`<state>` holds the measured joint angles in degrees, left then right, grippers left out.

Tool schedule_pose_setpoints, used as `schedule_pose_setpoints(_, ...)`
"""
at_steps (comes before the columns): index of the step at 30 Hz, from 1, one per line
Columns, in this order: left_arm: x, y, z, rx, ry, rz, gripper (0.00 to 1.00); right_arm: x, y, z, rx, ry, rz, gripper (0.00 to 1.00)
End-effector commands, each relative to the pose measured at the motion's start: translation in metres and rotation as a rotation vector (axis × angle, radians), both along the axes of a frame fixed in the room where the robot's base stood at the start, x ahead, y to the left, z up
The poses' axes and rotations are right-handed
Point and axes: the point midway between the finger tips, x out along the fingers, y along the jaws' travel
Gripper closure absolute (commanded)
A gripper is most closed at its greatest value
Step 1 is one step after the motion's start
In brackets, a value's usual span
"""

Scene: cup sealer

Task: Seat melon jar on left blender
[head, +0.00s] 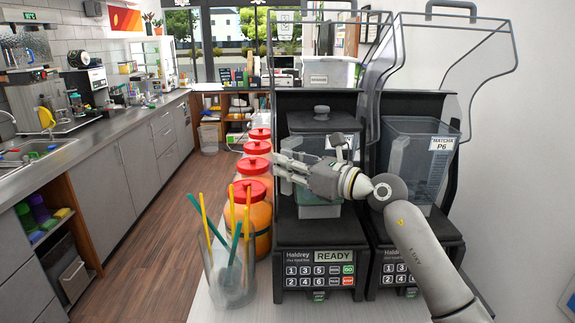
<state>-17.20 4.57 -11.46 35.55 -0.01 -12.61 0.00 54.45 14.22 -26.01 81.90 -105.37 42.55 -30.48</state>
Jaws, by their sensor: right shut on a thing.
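The jar I take to be the melon jar (318,209) stands upright in the left blender (320,240), with a dark lid and knob on top and pale green showing low down. My left gripper is out of view.
The right blender (415,245) holds a jar labelled MATCHA P6 (418,160), its cover (485,60) also raised. Left of the blenders are several red-lidded jars (251,190) and a clear cup with straws (230,275). The floor aisle (165,220) is clear.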

Motion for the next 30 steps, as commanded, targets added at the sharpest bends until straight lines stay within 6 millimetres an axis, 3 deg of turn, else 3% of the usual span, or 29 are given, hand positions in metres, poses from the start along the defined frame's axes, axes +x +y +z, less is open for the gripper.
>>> schedule_pose_setpoints(1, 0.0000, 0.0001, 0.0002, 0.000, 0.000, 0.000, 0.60, -0.0005, -0.0004, 0.0078, 0.003, -0.019, -0.002, 1.00)
schedule_pose_setpoints(23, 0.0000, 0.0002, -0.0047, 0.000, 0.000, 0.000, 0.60, -0.0005, -0.0004, 0.0009, 0.003, -0.016, -0.002, 1.00)
schedule_pose_setpoints(24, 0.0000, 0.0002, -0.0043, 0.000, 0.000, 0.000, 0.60, -0.0005, -0.0003, 0.0012, 0.003, -0.016, -0.002, 0.81)
schedule_pose_setpoints(29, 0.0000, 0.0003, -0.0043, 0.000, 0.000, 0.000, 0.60, -0.0003, -0.0001, -0.0013, 0.002, -0.009, -0.001, 0.61)
schedule_pose_setpoints(30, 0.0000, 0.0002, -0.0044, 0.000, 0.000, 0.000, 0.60, -0.0003, -0.0001, -0.0019, 0.001, -0.008, -0.001, 0.61)
